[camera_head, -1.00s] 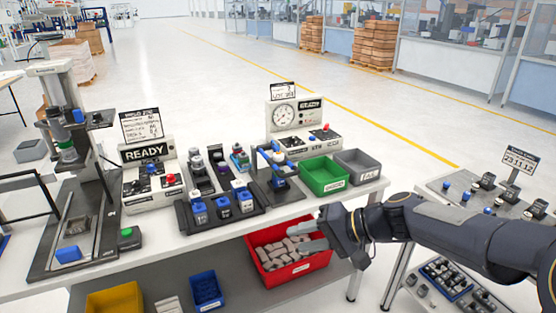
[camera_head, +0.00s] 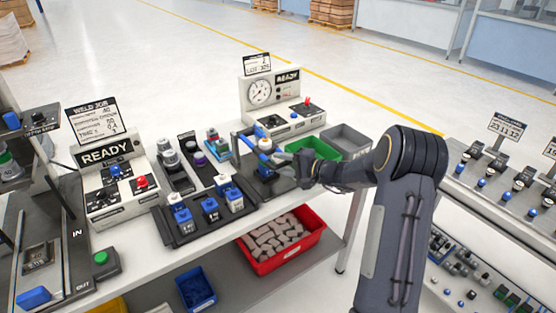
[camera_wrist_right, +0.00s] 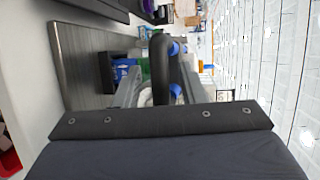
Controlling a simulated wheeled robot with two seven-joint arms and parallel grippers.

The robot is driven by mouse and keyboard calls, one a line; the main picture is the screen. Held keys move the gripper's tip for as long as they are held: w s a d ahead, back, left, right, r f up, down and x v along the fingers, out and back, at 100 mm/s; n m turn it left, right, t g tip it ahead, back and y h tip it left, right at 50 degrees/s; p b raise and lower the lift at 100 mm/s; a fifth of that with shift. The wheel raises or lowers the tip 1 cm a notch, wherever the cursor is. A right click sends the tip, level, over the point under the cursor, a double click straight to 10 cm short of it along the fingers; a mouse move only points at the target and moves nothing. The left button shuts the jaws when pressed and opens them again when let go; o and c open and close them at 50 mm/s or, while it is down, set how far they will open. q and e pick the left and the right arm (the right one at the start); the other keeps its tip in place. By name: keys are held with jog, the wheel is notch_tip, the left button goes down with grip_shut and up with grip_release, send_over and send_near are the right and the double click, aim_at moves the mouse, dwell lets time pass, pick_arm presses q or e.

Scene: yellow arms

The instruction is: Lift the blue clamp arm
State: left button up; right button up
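The blue clamp arm (camera_head: 262,156) is on a dark clamp fixture near the right end of the white bench, in front of the gauge box. My right gripper (camera_head: 281,160) is at the right side of this fixture, its fingers pointing left toward it. In the right wrist view, my two grey fingers (camera_wrist_right: 158,88) stand apart with a dark upright bar (camera_wrist_right: 160,60) in line between them. Blue parts (camera_wrist_right: 175,48) show just right of the bar. Contact cannot be told. My left gripper is not in view.
A gauge box (camera_head: 262,93) stands behind the fixture. Green (camera_head: 318,146) and grey (camera_head: 347,141) bins sit to its right. A dark tray (camera_head: 187,232) with several blue-based parts is to the left. A red bin (camera_head: 278,257) is below the bench edge.

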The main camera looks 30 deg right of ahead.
jog(key=shift+x, duration=0.8)
jog(key=shift+s, duration=0.1)
grip_shut()
